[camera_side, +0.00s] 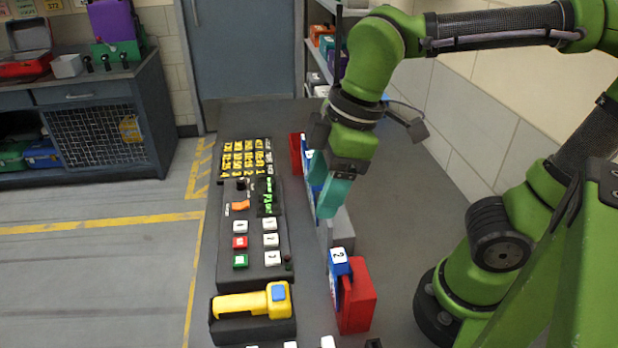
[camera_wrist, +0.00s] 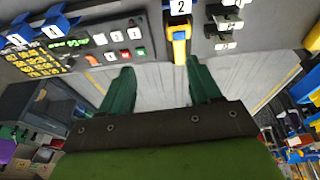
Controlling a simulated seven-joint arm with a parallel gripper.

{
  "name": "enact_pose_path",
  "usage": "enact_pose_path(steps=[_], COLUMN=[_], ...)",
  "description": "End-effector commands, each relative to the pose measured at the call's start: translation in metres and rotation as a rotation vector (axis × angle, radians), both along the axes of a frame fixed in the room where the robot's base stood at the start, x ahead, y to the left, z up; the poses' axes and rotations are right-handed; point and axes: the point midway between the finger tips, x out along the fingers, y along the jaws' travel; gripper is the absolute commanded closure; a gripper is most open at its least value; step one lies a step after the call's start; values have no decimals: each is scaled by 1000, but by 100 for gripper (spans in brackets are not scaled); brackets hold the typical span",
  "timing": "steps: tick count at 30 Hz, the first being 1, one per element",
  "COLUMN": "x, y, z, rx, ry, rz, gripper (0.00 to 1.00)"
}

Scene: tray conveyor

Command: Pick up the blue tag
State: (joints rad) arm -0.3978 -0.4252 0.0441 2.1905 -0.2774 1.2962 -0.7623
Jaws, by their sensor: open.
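A blue tag (camera_side: 340,266) with a white "2" label stands against a red block (camera_side: 358,298) near the front of the grey bench in the side view. Another blue-and-white piece (camera_side: 307,152) shows farther back beside a second red block (camera_side: 295,153), partly hidden by my gripper. My gripper (camera_side: 330,195) points down above the bench between these two places, with its green fingers apart. In the wrist view my gripper (camera_wrist: 161,82) is open, with nothing between the fingers. A white "2" label (camera_wrist: 181,7) shows at the top edge there; I cannot tell if it is the same tag.
A yellow scanner (camera_side: 245,305) rests in a dark holder at the front. A grey wall-like rail (camera_side: 343,232) runs beside the tag. The bench right of it is clear.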

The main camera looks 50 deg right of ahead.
Motion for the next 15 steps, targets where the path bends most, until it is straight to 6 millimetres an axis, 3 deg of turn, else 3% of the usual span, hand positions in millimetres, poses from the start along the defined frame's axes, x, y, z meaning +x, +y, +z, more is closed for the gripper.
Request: enact_pose_path(steps=[3,9,15], x=[-7,-19,-29], y=[17,30,26], z=[8,23,38], rx=[-130,-279,-322], ry=[34,96,137], rz=[380,969,1363], gripper=[37,37,37])
